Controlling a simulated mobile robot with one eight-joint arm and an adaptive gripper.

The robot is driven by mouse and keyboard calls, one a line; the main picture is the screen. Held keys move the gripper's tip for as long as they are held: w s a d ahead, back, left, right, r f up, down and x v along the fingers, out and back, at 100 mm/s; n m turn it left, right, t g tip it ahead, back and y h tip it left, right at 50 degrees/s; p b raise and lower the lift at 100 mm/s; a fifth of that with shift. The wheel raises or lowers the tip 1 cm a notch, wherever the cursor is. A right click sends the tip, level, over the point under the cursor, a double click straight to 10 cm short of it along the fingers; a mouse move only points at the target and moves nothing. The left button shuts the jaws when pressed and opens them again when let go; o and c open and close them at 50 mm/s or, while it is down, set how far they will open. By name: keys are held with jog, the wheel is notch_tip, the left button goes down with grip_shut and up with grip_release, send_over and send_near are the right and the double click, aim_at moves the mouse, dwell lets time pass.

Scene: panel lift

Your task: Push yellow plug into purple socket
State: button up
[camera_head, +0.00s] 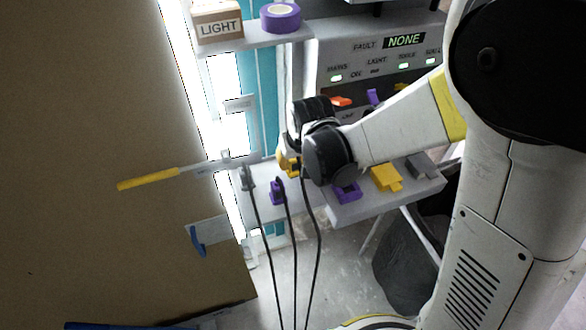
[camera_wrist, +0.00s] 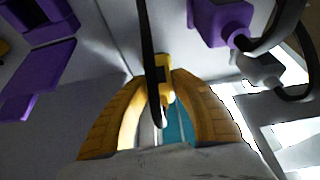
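The yellow plug (camera_wrist: 164,73) with its black cable sits between the yellow fingertips of my gripper (camera_wrist: 157,82) in the wrist view. The fingers curve in against its sides and look shut on it. In the head view my gripper (camera_head: 289,164) is at the left of the shelf, partly hidden by my wrist. I cannot tell whether the plug touches the shelf. The purple socket (camera_head: 347,194) sits on the shelf to the right of my gripper, partly covered by my wrist. Purple parts (camera_wrist: 35,90) show at the left of the wrist view.
A purple plug (camera_head: 277,191) and a grey plug (camera_head: 248,180) with hanging cables are left of my gripper. A yellow socket (camera_head: 386,178) and a grey socket (camera_head: 421,165) are further right. A yellow-handled lever (camera_head: 148,180) sticks out left. A panel (camera_head: 372,65) reads FAULT NONE.

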jog(key=c, duration=0.3)
jog(key=shift+c, duration=0.2)
jog(key=shift+r, duration=0.15)
grip_shut()
jog(key=r+p, duration=0.3)
jog(key=r, duration=0.4)
jog(key=shift+s+r+p, duration=0.1)
jog(key=shift+s+p, duration=0.1)
jog(key=shift+p, duration=0.1)
jog(key=s+d+p, duration=0.1)
jog(key=s+d, duration=0.1)
jog(key=s, duration=0.7)
jog(key=s+d+p, duration=0.1)
jog(key=s+d, duration=0.2)
jog(key=s, duration=0.6)
jog(key=shift+s+d+f+p, duration=0.25)
jog(key=shift+s+p, duration=0.15)
